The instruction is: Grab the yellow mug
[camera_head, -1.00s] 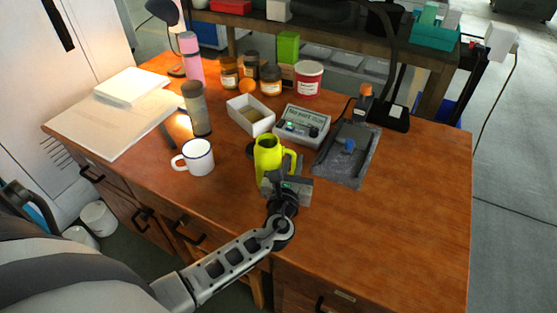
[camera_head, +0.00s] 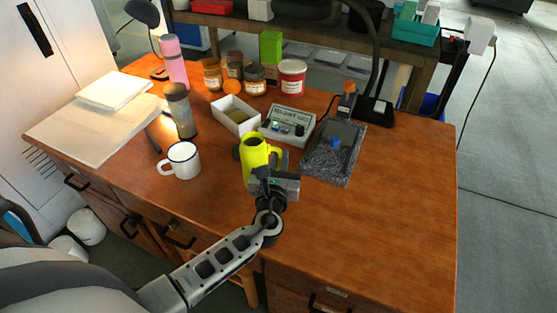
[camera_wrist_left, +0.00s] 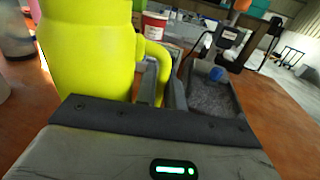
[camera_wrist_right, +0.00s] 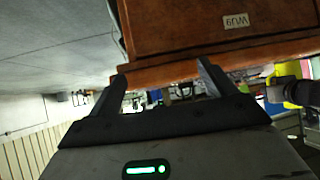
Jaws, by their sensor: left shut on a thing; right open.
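The yellow mug (camera_head: 255,152) stands upright at the desk's front middle, its handle to the right. My right gripper (camera_wrist_right: 160,75) is open and empty, in front of a wooden drawer front with a label.
A white enamel mug (camera_head: 180,160) stands to the left. Behind are a white box (camera_head: 236,115), a grey control box (camera_head: 289,127) and a dark tray (camera_head: 333,155) with a blue knob. The desk's right side (camera_head: 400,200) is clear.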

